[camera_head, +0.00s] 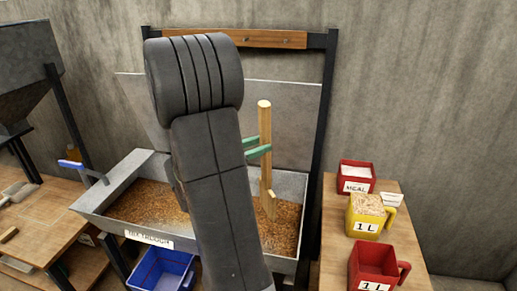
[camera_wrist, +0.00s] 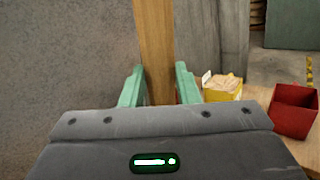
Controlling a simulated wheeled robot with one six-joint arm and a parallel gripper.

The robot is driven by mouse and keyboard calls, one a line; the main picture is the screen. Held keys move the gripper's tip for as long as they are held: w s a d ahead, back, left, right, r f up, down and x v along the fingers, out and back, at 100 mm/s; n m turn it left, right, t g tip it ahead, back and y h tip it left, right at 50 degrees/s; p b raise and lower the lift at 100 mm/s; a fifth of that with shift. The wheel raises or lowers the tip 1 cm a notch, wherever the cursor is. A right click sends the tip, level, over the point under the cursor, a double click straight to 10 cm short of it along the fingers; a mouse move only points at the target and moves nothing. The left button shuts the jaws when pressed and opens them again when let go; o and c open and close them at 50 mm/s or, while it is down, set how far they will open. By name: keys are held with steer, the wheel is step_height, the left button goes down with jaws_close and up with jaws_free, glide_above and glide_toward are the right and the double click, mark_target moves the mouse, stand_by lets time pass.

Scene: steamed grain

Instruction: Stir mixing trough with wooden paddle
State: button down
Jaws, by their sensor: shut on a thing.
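The wooden paddle (camera_head: 265,127) stands nearly upright over the right half of the mixing trough. My gripper (camera_head: 257,147) has green fingers shut on its shaft. The paddle's lower end (camera_head: 271,205) is at the brown grain; how deep it reaches I cannot tell. The grey metal mixing trough (camera_head: 107,193) holds brown grain (camera_head: 150,203). My dark arm hides the trough's middle. In the wrist view the paddle's shaft (camera_wrist: 155,50) stands between the two green fingers (camera_wrist: 160,88).
On the right table are a red MEAL box (camera_head: 357,185), a yellow 1L jug (camera_head: 364,226) and a red 1L jug (camera_head: 373,285). A blue bin (camera_head: 160,272) sits below the trough's front. A wooden table (camera_head: 50,228) stands left. A dark post (camera_head: 326,100) rises behind the trough.

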step_height(320, 180, up, 9)
steer(key=a+p, duration=0.1)
steer(key=p, duration=0.5)
steer(key=shift+w, duration=0.15)
steer(key=shift+a+r, duration=0.1)
stand_by(0.5)
